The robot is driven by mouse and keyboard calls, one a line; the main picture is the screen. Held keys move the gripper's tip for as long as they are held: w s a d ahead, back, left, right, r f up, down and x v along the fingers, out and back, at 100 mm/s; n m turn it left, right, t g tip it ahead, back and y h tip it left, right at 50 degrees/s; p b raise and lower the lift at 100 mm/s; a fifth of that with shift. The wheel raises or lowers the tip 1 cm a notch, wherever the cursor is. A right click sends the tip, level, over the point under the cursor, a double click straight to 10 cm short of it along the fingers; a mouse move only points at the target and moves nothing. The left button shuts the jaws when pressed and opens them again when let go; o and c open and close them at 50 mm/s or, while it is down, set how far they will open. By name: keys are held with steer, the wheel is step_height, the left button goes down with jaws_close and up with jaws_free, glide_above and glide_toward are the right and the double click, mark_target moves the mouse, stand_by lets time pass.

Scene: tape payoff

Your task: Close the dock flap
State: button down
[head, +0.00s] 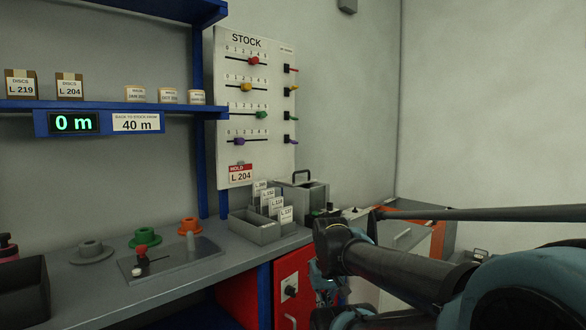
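I cannot pick out the dock flap for certain. A grey-white unit with orange edges (438,238) stands at the right end of the bench, and my arm covers much of its front. A red cabinet front (300,268) with a dark round knob (291,291) is below the bench end. My arm reaches in from the right, and its end bends down in front of this area. My gripper (325,290) seems to be the dark and teal part just right of the red front. Its fingers are small and partly hidden, so I cannot tell their opening or any contact.
The grey bench (180,285) carries a card tray (255,228), a grey box with a handle (302,190), and a plate with a red knob (141,250). Green and orange spools stand behind. A STOCK board (255,110) hangs on the wall. A display (75,123) reads 0 m.

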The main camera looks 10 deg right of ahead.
steer(key=shift+w+a, duration=0.1)
steer(key=shift+w, duration=0.2)
step_height(320, 180, up, 42)
steer(key=n+y, duration=0.2)
steer(key=n, duration=0.5)
glide_above(291, 180)
steer(key=shift+t, duration=0.4)
steer(key=x, duration=0.9)
steer(key=shift+w+d+f, duration=0.2)
steer(key=shift+w+f, duration=0.05)
steer(key=shift+f, duration=0.1)
steer(key=shift+s+d+r, duration=0.2)
steer(key=shift+s+d, duration=0.45)
steer(key=shift+s, duration=0.25)
steer(key=shift+s+d+r, duration=0.15)
steer(key=shift+s+d, duration=0.35)
steer(key=shift+s, duration=0.2)
